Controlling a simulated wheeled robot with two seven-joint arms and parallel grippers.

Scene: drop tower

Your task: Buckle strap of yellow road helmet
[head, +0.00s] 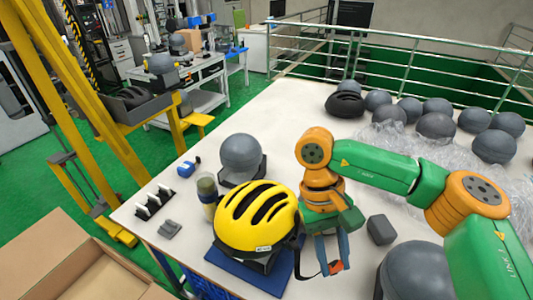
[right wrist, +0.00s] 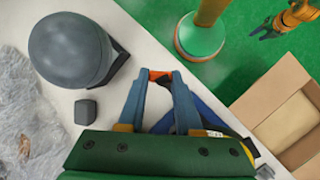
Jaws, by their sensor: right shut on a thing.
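The yellow road helmet (head: 256,216), with black vents, sits on a dark support over a blue mat (head: 236,272) near the table's front edge. Its black strap (head: 322,252) hangs on the right side and runs to my right gripper (head: 333,268). That gripper points down beside the helmet and is shut on a small orange piece at the strap's end, which shows between the fingertips in the right wrist view (right wrist: 159,75). The fingers partly hide the strap. My left gripper (right wrist: 263,31) is small at the top right of the right wrist view, away from the helmet, and looks open and empty.
A grey headform (head: 240,153) stands behind the helmet, beside a bottle (head: 207,190). Plastic wrap and several grey balls fill the back right. An open cardboard box (head: 80,265) is front left.

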